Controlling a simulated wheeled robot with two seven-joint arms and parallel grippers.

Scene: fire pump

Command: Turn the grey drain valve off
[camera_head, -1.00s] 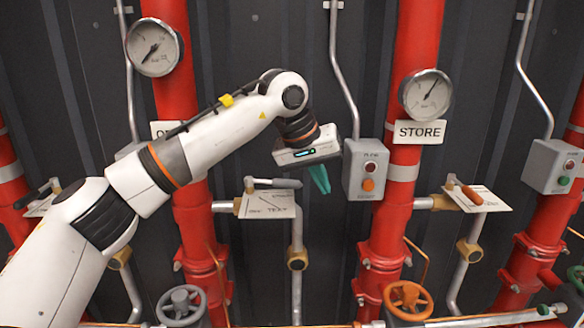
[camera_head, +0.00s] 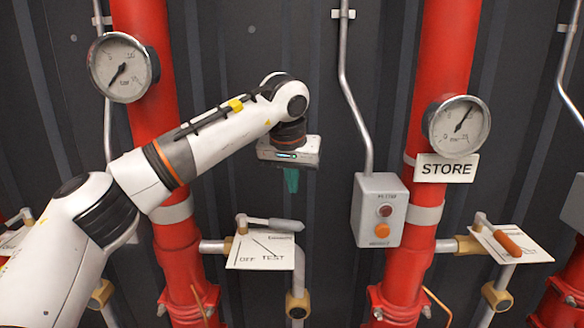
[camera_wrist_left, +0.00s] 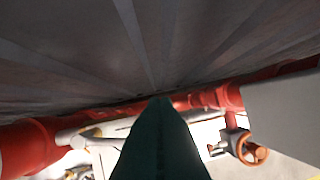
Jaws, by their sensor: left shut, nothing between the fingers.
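The valve with the grey lever (camera_head: 273,223) sits on a short pipe between two red pipes in the head view. Its lever points right, along the upper edge of a white plate (camera_head: 262,256) marked OFF and TEST. My left gripper (camera_head: 291,181) hangs above the lever's right end, apart from it, with its green fingers pointing down. The fingers are shut and empty. In the left wrist view the dark fingers (camera_wrist_left: 160,145) fill the middle and hide part of the valves below. My right gripper is not in view.
A grey button box (camera_head: 379,210) is mounted right of the gripper. A similar valve with an orange lever (camera_head: 508,243) is farther right, below the STORE sign (camera_head: 446,168). An orange handwheel (camera_wrist_left: 252,152) shows in the left wrist view. The dark wall (camera_head: 290,50) stands behind.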

